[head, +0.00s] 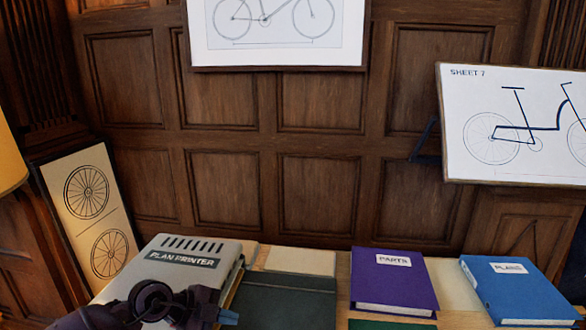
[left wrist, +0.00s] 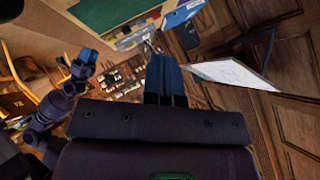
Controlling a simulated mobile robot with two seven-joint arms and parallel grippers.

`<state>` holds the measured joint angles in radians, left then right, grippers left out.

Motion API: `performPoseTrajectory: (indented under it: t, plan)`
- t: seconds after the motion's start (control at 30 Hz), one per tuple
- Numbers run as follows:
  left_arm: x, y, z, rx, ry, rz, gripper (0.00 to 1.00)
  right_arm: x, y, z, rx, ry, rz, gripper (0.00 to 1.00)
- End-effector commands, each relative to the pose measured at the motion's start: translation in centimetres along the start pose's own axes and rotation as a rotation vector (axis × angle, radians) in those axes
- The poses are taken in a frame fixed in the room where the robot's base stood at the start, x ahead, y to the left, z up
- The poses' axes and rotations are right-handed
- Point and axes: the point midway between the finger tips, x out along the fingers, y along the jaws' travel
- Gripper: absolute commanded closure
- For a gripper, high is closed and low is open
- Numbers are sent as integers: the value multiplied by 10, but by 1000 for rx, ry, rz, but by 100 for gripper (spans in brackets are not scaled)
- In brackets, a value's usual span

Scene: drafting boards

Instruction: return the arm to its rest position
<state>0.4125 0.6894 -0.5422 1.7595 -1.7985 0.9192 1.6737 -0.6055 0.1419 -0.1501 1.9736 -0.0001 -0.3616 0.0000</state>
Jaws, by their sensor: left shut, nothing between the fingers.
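My left arm comes in at the bottom left of the head view, in front of the plan printer. My left gripper (head: 229,318) points right, low over the table by the dark green board; its bluish fingertips also show in the left wrist view (left wrist: 163,72). The fingers are together with nothing between them. My other arm shows at the left of the left wrist view, with its right gripper (left wrist: 84,62) small there. I cannot tell whether that gripper is open or shut. It does not show in the head view.
A grey plan printer (head: 187,265) stands close behind my left arm. A dark green board (head: 283,302), a purple PARTS binder (head: 393,279) and a blue binder (head: 518,290) lie to the right. A tilted drawing board (head: 480,120) stands at the right, before the wood-panelled wall (head: 230,195).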

Motion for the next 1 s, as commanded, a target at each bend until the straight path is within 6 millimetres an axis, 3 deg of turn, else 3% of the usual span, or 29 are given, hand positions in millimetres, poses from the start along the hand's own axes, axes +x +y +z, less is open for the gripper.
performPoseTrajectory:
  t: [0.1, 0.2, 0.4, 0.57, 0.73, 0.87, 1.0]
  plan:
    - [2, -5, -39, -12, 174, -206, 100, -1, 0, 2, 1, -3, 1, 57]
    - [-7, -13, -62, -43, 273, -396, 100, -2, 0, 2, 1, -5, 1, 57]
    - [-44, -27, -79, -176, 344, -782, 100, -2, 0, 2, 1, -4, 1, 57]
    - [-79, -25, -65, -344, 281, -1057, 100, -2, 0, 2, 1, -4, 1, 57]
    - [-114, -4, -35, -571, 112, -1272, 100, -2, 0, 1, 1, -3, 1, 57]
    - [-133, 30, -8, -767, -71, -1357, 100, -1, 0, 1, 1, -1, 1, 57]
    - [-146, 78, 15, -989, -292, -1359, 100, -1, 0, 0, 1, 0, 0, 57]
